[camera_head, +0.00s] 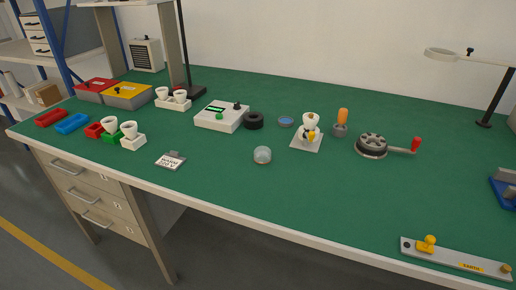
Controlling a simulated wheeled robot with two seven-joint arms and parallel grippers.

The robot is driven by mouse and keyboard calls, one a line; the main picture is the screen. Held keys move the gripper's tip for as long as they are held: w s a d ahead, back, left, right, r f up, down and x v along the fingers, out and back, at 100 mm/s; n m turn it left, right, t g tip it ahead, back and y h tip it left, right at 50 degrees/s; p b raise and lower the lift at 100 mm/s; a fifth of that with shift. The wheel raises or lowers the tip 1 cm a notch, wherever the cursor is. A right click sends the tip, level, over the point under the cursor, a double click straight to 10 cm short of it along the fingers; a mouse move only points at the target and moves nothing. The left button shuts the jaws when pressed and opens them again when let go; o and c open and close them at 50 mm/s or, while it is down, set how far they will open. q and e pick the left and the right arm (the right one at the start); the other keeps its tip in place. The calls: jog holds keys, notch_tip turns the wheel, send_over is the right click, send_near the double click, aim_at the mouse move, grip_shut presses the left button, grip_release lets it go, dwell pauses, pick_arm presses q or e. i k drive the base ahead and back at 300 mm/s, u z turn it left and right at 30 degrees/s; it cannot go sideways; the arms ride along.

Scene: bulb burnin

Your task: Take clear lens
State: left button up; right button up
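A small clear, rounded glass-like piece (262,155), which looks like the clear lens, sits on the green bench top (215,172) near the middle of the front half. It stands apart from everything else, with bare surface around it. A flat blue disc-like piece (286,121) lies farther back, right of a black ring (254,121). Neither of my grippers is in view.
Behind are a white box with a display (221,117) and a white plate holding a bulb-like fixture (307,141). A crank wheel (372,146) stands right. A printed card (171,160) lies left. A grey bar (455,259) lies front right. The front middle is clear.

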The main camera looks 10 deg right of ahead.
aim_at(262, 154)
jog(key=z, duration=0.15)
jog(key=k, duration=0.35)
jog(key=u, duration=1.1)
jog(key=i, duration=0.85)
jog(key=z, duration=0.95)
